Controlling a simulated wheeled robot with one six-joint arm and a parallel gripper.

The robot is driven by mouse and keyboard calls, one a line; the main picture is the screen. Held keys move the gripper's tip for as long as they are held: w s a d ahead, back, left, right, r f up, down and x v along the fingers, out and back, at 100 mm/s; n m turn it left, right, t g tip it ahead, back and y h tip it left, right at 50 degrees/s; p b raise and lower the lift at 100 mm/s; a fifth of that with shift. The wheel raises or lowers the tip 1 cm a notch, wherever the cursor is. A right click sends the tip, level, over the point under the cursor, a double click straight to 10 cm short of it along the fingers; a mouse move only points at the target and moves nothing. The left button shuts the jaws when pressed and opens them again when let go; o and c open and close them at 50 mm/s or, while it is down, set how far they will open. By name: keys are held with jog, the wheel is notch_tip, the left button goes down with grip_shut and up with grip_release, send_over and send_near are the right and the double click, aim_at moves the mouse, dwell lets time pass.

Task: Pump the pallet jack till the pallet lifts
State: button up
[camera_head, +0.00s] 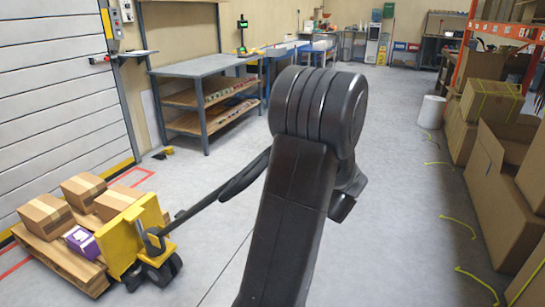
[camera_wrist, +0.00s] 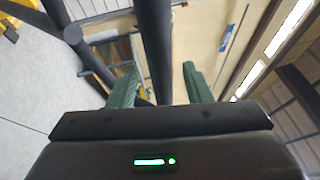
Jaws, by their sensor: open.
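The yellow pallet jack (camera_head: 130,237) stands at the lower left in the head view. Its dark handle (camera_head: 215,195) slants up to the right and passes behind my arm, so its upper end is hidden there. The wooden pallet (camera_head: 62,262) sits at the jack, low to the floor, with several cardboard boxes (camera_head: 83,190) and a purple box (camera_head: 81,241) on it. In the wrist view my gripper (camera_wrist: 160,82) has its green fingers apart. A dark bar of the handle (camera_wrist: 153,45) runs between them; I cannot tell whether it touches either finger.
A grey workbench (camera_head: 205,66) with lower shelves stands behind the jack. A shutter door (camera_head: 55,100) is at the left. Cardboard boxes (camera_head: 500,190) and an orange rack (camera_head: 465,45) line the right side. The grey floor right of my arm is clear.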

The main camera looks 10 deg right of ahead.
jog(key=v, duration=1.1)
jog(key=shift+s+d, duration=0.1)
jog(key=shift+s, duration=0.05)
